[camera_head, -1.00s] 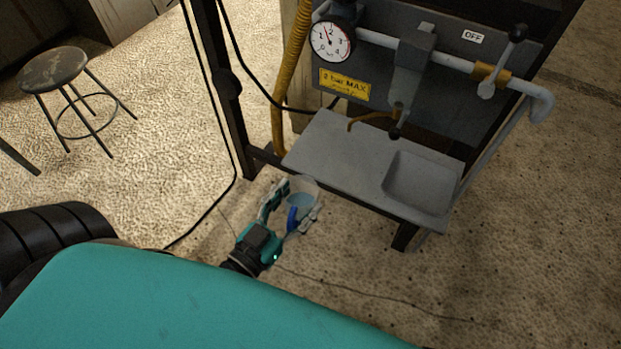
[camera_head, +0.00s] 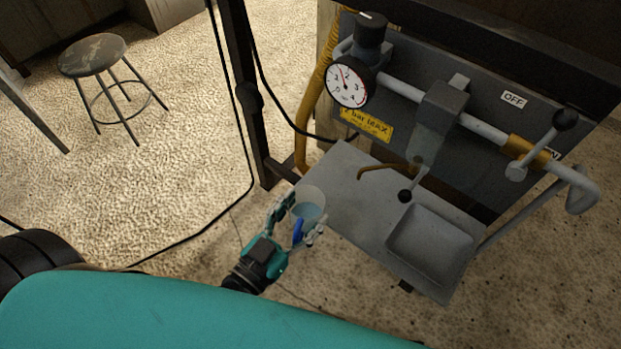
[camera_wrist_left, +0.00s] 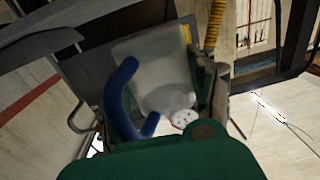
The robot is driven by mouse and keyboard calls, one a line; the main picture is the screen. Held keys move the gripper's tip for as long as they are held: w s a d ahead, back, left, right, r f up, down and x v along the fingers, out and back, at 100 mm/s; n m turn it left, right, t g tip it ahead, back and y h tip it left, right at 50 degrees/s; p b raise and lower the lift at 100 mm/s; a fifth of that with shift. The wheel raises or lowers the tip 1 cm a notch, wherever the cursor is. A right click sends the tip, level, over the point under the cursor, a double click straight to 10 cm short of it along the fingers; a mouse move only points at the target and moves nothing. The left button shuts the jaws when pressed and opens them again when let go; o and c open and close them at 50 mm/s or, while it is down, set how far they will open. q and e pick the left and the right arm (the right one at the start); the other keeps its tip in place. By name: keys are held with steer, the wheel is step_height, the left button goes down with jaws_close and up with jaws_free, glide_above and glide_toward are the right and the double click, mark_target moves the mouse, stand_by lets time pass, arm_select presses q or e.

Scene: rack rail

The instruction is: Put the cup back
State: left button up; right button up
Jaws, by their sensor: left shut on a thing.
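A clear cup (camera_head: 309,203) with a blue handle (camera_head: 298,232) is in my left gripper (camera_head: 303,217). My right gripper is not in view.
Behind the shelf is a panel with a pressure gauge (camera_head: 351,84), a pipe, a spout lever (camera_head: 405,195) and a valve lever (camera_head: 545,145). The shelf has a recessed basin (camera_head: 430,245). A yellow hose (camera_head: 312,105) and dark post (camera_head: 250,100) stand left. A stool (camera_head: 93,55) is farther off.

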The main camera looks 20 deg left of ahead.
arm_select(q)
steer(key=w, duration=0.5)
steer(key=w+a, duration=0.1)
steer(key=w, duration=0.2)
steer(key=shift+w+f, duration=0.1)
steer(key=shift+f, duration=0.3)
steer(key=shift+w, duration=0.65)
steer(key=f, duration=0.1)
steer(key=f+b, duration=0.1)
steer(key=f, duration=0.1)
steer(key=shift+w+a+f+b, duration=0.1)
steer(key=shift+w+f+b, duration=0.2)
steer(key=shift+w, duration=0.05)
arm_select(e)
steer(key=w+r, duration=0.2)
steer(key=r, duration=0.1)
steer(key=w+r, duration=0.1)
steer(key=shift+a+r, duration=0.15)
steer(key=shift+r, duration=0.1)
arm_select(q)
steer(key=shift+f, duration=0.15)
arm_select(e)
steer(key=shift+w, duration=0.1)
arm_select(q)
steer(key=o, duration=1.3)
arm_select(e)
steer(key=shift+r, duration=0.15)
